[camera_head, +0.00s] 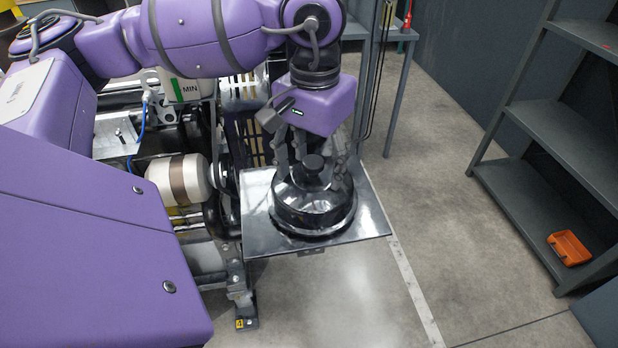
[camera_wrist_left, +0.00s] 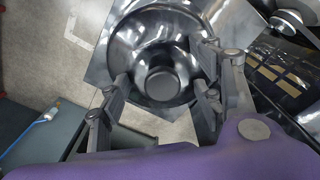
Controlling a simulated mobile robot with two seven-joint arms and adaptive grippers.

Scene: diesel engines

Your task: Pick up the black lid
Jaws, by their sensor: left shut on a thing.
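The black lid (camera_head: 312,204) is a glossy dome with a round knob on top. It stands upright over the shiny metal plate (camera_head: 262,236), in the middle of the head view. My left gripper (camera_head: 314,168) reaches it from above, with its fingers on both sides of the lid, around the knob. The gripper is shut on the lid. The left wrist view shows the lid (camera_wrist_left: 163,84) from above, with fingers at its left and right. I cannot tell whether the lid's lower edge touches the plate.
A diesel engine with a white and brown cylinder (camera_head: 180,180) stands left of the plate. A grey shelf unit (camera_head: 545,140) with an orange tray (camera_head: 569,248) on it stands at the right. The concrete floor (camera_head: 440,190) between is clear.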

